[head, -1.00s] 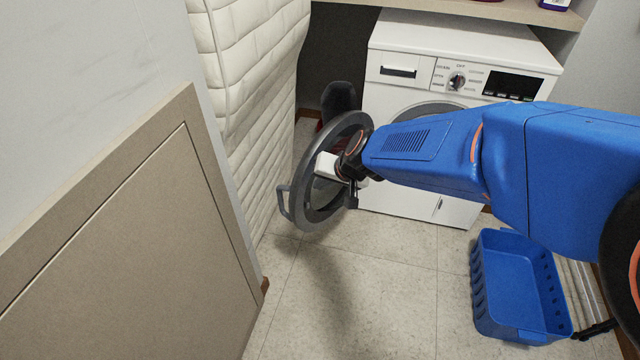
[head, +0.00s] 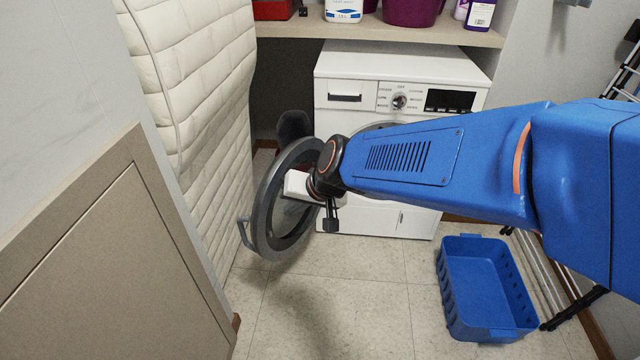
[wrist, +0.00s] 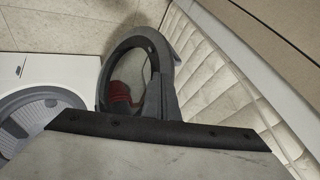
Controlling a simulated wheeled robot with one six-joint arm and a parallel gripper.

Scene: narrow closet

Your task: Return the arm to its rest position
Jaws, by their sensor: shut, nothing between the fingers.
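My blue arm reaches in from the right in the head view, across the front of the white washing machine (head: 350,75). At its end my gripper (head: 331,222) is shut and empty. It hangs in front of the machine, just right of the open round door (head: 262,215). The door's ring is partly covered by my wrist, and I cannot tell whether they touch. In the wrist view the door (wrist: 108,65) stands at top centre, with the machine's round opening (wrist: 40,105) at left.
A blue basket (head: 446,290) sits on the floor at right, beside a folded rack (head: 548,275). A padded cream panel (head: 200,90) stands close left of the door. A shelf (head: 300,29) with bottles and a purple tub (head: 410,12) runs above. Floor at front centre is clear.

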